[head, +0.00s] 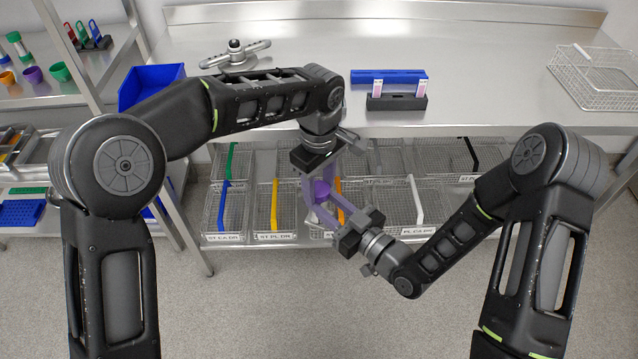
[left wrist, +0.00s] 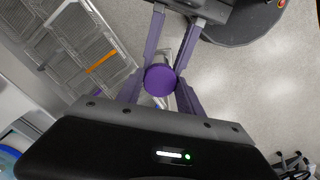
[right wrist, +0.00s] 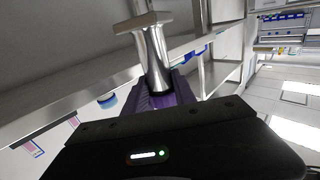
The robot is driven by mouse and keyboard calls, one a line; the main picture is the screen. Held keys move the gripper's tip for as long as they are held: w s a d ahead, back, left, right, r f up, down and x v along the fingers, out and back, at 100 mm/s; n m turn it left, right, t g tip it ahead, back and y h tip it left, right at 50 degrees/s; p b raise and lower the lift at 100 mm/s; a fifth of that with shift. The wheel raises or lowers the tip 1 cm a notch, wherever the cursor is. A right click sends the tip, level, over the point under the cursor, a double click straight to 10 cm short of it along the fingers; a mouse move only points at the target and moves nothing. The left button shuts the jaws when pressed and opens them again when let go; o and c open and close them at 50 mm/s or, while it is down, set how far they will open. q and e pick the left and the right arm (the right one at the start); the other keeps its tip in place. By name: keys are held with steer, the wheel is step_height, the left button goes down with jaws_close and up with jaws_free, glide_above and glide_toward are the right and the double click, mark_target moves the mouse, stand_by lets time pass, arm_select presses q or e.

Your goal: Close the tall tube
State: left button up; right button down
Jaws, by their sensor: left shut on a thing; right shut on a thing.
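A round purple cap (left wrist: 160,80) sits between the finger ends of my left gripper (left wrist: 160,88), which is shut on it. In the head view the cap (head: 321,189) is in the air before the lower shelf. My right gripper (head: 335,203) reaches in from the lower right, just below the cap, and is shut on the tall tube, mostly hidden by cap and fingers. In the right wrist view a shiny silver piece (right wrist: 156,60) stands between the purple fingers; I cannot tell for sure whether it is the tube. Cap and tube look lined up; whether they touch is unclear.
The steel table (head: 480,60) behind carries a silver three-armed part (head: 236,56), a dark rack (head: 397,101) with two labelled pieces, a blue strip (head: 388,76) and a wire basket (head: 597,82). A blue bin (head: 150,84) is at the left. Wire baskets (head: 262,206) fill the lower shelf.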

arm_select(q)
jaws_close()
steer(key=o, duration=0.7)
jaws_free()
steer(key=shift+c, duration=0.2)
steer(key=shift+r, duration=2.3)
steer(key=shift+o, duration=0.3)
steer(key=o, duration=0.5)
steer(key=shift+f, duration=0.1)
